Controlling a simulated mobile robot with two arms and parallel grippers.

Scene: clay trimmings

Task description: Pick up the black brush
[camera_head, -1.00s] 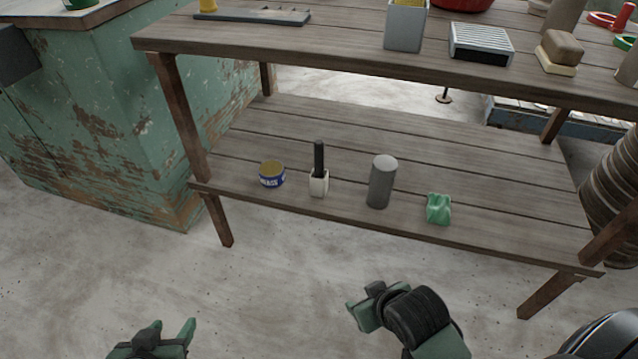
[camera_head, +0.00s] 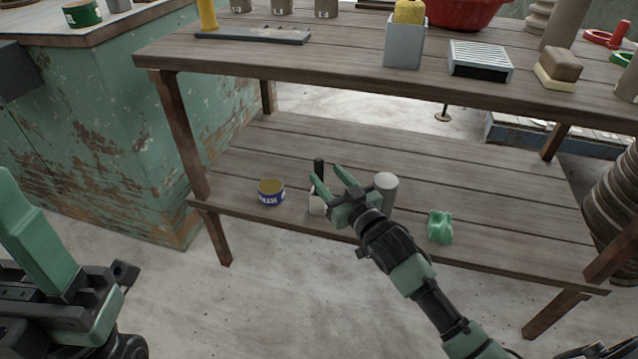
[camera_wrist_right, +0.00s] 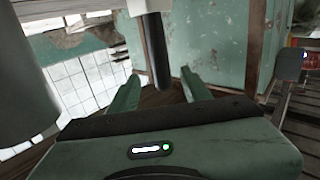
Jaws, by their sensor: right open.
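The black brush (camera_head: 318,167) stands upright on the lower shelf, its dark handle rising from a white base (camera_head: 317,205). My right gripper (camera_head: 327,180) is open at the brush, its green fingers spread around or just before the handle. In the right wrist view the dark handle (camera_wrist_right: 157,50) appears between the two fingertips (camera_wrist_right: 160,88), with the white base at the top edge. I cannot tell whether a finger touches it. My left gripper (camera_head: 60,265) is at the left edge, away from the shelf; its jaw opening is unclear.
A grey cylinder (camera_head: 387,187) stands close to the right of my right gripper, partly hidden by it. A blue-and-yellow tin (camera_head: 271,197) is left of the brush, and a green lump (camera_head: 440,228) is farther right. The upper tabletop (camera_head: 350,60) overhangs the shelf.

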